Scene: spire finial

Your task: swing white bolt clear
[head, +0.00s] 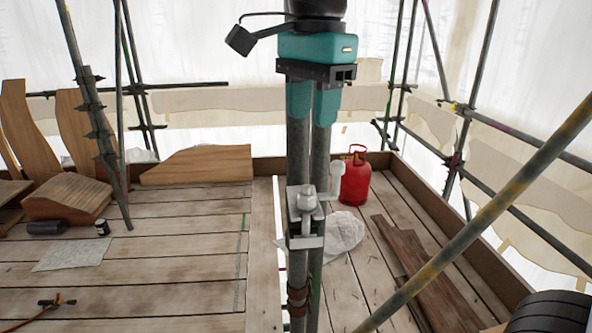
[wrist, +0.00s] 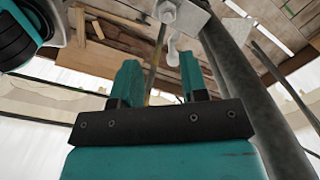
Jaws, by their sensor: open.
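The white bolt (head: 337,180) sticks out at the right side of a pale grey coupler (head: 305,232) on the upright tubes (head: 297,160). In the wrist view a pale bolt shape (wrist: 173,48) hangs beside the coupler (wrist: 188,18), near the top. My gripper (head: 314,112) is teal, open and pointing down, well above the coupler and bolt. In the wrist view my gripper's fingers (wrist: 160,75) are apart with nothing held between them, and the tube (wrist: 240,80) stands to their right. The bolt touches neither finger.
A red gas bottle (head: 355,180) stands behind the bolt on the plank deck, with a crumpled white sheet (head: 343,232) nearby. A diagonal scaffold tube (head: 480,225) crosses the right foreground. Carved wooden pieces (head: 68,198) lie at left. The deck's middle left is mostly clear.

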